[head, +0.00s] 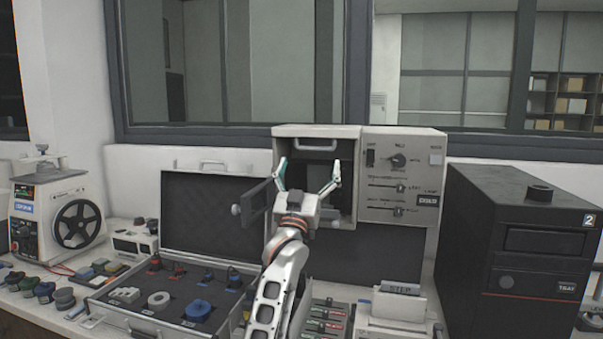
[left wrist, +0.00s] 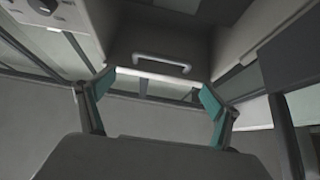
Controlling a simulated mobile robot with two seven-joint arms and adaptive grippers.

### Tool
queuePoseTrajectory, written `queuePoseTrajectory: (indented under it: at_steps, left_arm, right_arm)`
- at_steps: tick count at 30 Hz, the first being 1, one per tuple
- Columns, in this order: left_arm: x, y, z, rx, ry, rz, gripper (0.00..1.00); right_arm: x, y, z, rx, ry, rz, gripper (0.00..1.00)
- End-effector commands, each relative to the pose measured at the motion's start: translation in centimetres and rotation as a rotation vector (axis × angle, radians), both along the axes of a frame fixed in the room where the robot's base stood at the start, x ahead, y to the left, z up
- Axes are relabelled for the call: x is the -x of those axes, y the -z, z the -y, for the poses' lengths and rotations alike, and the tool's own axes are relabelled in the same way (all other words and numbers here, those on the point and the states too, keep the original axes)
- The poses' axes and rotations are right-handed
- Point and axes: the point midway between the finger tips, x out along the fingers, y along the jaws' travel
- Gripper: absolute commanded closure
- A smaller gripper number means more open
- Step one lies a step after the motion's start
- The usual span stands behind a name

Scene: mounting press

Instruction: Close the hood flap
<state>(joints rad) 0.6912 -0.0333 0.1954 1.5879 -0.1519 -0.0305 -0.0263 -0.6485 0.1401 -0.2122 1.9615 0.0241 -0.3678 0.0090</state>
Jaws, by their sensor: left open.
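The mounting press is a pale grey box with a dark open front. Its hood flap (head: 316,133) is at the top of the opening and appears raised. A bar handle (head: 317,147) is on it. In the left wrist view, the flap's underside or face (left wrist: 150,38) and its light handle (left wrist: 161,63) show just beyond the fingers. My left gripper (head: 308,170) is in front of the opening, below the handle, its fingers spread and empty. It shows open in the left wrist view too (left wrist: 158,92). I cannot tell whether it touches the flap. My right gripper is out of view.
A control panel (head: 402,178) with knobs and sliders adjoins the box on the right. A black computer-like case (head: 520,245) stands further right. An open case (head: 213,211) with small parts lies at left. A wheeled machine (head: 55,215) stands far left. The bench is crowded.

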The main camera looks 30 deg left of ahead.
Motion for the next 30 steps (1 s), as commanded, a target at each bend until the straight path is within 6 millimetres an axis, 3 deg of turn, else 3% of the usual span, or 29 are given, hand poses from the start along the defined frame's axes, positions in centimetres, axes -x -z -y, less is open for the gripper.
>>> queuePoseTrajectory:
  at_steps: [6,12,18,30]
  left_arm:
    - [3.9,0.1,1.0,0.001,0.001,0.001,0.09]
    - [6.6,0.0,1.7,0.001,0.001,0.001,0.09]
    - [7.6,0.0,2.0,0.002,0.001,-0.001,0.09]
    - [7.7,0.0,2.0,0.001,0.001,0.000,0.09]
  right_arm:
    - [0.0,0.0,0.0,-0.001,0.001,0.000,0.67]
    - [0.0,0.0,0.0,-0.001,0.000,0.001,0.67]
    - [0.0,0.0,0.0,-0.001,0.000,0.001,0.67]
    - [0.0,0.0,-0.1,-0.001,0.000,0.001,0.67]
